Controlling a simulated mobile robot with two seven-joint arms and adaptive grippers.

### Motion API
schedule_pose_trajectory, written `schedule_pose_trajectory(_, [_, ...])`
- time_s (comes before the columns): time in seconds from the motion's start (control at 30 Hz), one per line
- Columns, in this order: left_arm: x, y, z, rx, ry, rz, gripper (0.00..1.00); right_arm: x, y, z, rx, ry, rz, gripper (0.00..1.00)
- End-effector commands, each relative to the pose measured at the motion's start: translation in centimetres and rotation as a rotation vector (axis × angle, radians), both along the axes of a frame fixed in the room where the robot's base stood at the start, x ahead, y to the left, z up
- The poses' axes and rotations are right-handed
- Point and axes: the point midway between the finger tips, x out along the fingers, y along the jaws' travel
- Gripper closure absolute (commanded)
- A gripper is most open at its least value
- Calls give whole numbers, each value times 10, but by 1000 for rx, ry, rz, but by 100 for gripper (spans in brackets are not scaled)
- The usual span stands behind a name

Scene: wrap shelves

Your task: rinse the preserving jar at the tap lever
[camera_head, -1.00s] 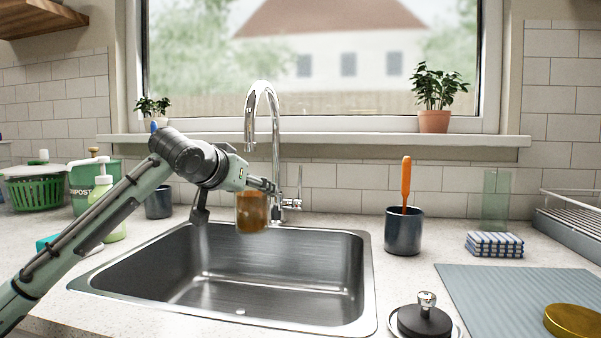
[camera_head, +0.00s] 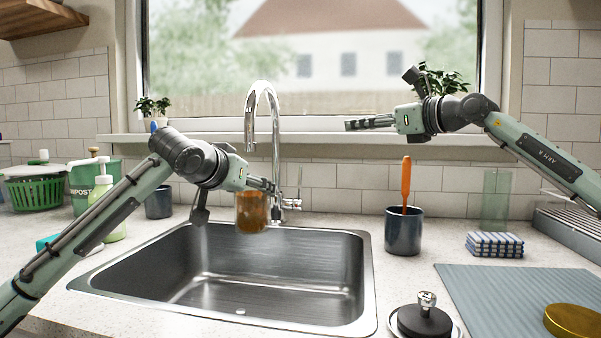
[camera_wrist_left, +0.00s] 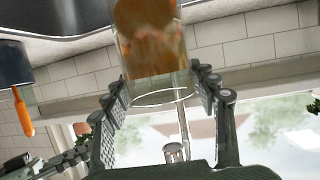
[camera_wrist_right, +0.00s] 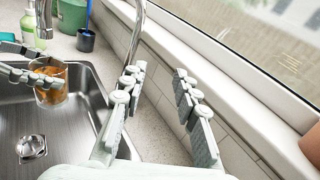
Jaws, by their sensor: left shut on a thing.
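The preserving jar (camera_head: 251,212) is clear glass with orange-brown smears or contents. It hangs over the back of the sink (camera_head: 240,285), below the tap spout (camera_head: 250,140). My left gripper (camera_head: 266,187) is shut on it; both fingers flank the jar (camera_wrist_left: 150,45) in the left wrist view. The tap lever (camera_head: 299,185) is a thin upright chrome rod on the tap's right side. My right gripper (camera_head: 350,125) is up in front of the window, right of the tap and above the lever. In the right wrist view its fingers (camera_wrist_right: 158,80) are apart and empty.
A dark cup (camera_head: 404,232) with an orange-handled tool stands right of the sink. A potted plant (camera_head: 440,85) is behind my right arm. A folded cloth (camera_head: 495,244), grey mat (camera_head: 500,290) and gold lid (camera_head: 574,321) lie at right. The sink basin is empty.

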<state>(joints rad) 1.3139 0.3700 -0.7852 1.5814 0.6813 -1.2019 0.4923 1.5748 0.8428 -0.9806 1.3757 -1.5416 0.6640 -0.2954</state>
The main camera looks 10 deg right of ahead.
Motion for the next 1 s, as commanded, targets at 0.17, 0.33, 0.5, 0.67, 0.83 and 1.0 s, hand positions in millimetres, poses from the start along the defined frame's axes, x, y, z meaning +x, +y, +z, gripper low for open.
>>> schedule_pose_trajectory(0.17, [0,0,1,-1,-2,0,97,32,62,-69,-400,34,-6,70])
schedule_pose_trajectory(0.33, [0,0,1,-1,-2,0,97,41,95,-156,-1074,-59,14,70])
schedule_pose_trajectory(0.5, [0,0,1,-1,-2,0,97,44,98,-200,-1823,-246,30,70])
schedule_pose_trajectory(0.67, [0,0,1,-1,-2,0,97,36,114,-159,-2408,-514,22,70])
schedule_pose_trajectory(0.83, [0,0,1,-1,-2,0,97,27,129,-128,-2741,-664,-2,70])
schedule_pose_trajectory(1.0, [0,0,1,-1,-2,0,97,33,132,-121,-2824,-698,-12,70])
